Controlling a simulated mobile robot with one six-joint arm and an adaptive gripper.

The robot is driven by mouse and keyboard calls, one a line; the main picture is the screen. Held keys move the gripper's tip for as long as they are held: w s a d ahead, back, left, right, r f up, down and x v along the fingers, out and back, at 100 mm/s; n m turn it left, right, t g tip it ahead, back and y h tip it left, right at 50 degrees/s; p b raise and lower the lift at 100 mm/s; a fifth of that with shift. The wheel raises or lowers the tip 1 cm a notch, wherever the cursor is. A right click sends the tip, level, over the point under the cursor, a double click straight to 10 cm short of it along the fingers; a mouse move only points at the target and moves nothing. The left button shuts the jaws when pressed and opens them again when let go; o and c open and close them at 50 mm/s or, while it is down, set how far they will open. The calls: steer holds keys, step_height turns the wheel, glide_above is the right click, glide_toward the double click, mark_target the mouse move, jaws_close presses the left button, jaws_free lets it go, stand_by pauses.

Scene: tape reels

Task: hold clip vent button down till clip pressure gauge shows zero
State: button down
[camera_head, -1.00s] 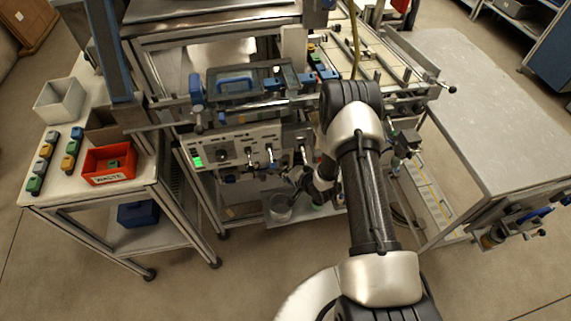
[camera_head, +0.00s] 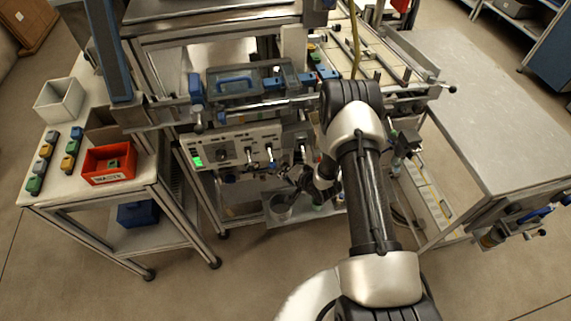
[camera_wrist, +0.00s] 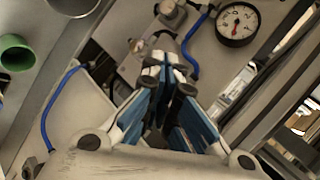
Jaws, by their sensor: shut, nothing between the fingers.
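In the wrist view the clip pressure gauge (camera_wrist: 238,24) is a round white dial with a black rim and a reddish needle, on a pale panel at the upper right. Its scale is too small to read surely. My gripper (camera_wrist: 165,62) is shut and empty, its blue-and-white fingers meeting left of the gauge and below a grey metal fitting (camera_wrist: 172,14). The vent button cannot be made out; it may be behind the fingertips, and I cannot tell whether they touch it. In the head view my gripper (camera_head: 303,180) is small and dark, low at the machine's front.
Blue hoses (camera_wrist: 190,45) run close beside my fingers, and a green tube end (camera_wrist: 15,52) is at the left. A control panel (camera_head: 235,148) sits above my gripper. A red waste bin (camera_head: 108,164) stands on the left cart; the grey table (camera_head: 490,110) at right is bare.

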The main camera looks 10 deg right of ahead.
steer(key=shift+w, duration=0.35)
steer(key=shift+w+b, duration=0.3)
steer(key=shift+w, duration=0.1)
stand_by(2.3)
steer(key=shift+s, duration=0.1)
stand_by(0.9)
steer(key=shift+s, duration=0.75)
steer(key=s+p, duration=0.1)
steer(key=s, duration=0.4)
steer(key=shift+s, duration=0.1)
stand_by(0.5)
